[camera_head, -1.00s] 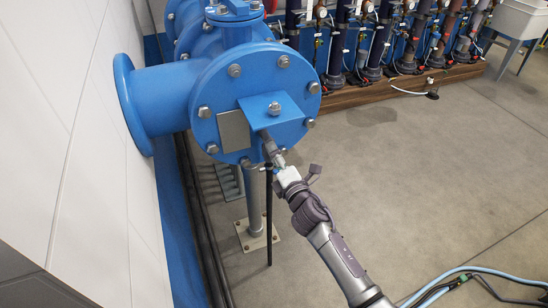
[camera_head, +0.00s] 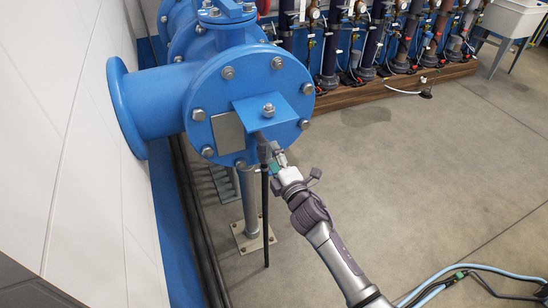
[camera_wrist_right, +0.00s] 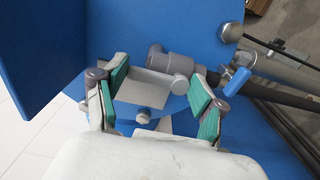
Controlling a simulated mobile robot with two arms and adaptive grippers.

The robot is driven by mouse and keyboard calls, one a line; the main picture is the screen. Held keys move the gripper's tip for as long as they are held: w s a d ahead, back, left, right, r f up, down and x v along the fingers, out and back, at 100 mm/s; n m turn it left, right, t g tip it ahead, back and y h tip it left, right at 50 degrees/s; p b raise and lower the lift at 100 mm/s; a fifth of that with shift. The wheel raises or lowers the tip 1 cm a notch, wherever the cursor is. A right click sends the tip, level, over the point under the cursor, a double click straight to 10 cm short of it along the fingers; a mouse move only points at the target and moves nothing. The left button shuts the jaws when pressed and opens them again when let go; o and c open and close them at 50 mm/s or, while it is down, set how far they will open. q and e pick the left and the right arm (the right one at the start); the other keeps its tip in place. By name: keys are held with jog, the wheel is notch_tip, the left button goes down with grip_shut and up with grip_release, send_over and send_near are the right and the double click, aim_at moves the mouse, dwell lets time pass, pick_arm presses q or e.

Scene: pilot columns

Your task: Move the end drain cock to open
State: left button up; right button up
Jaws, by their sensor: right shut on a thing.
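In the head view the cock (camera_head: 263,146) sits below the blue bracket on the round end flange (camera_head: 240,95). My right gripper (camera_head: 277,162) is at the cock, close to its right side. The exact contact is hard to see. My left gripper is out of view.
A thin black drain pipe (camera_head: 265,220) hangs below the cock, beside a grey support post (camera_head: 249,205). A white panelled wall (camera_head: 60,150) stands at the left. The floor (camera_head: 420,190) to the right is clear, apart from hoses (camera_head: 450,282) at lower right.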

jog(key=shift+f, duration=0.1)
jog(key=o, duration=1.1)
jog(key=shift+o, duration=0.2)
jog(key=v, duration=1.2)
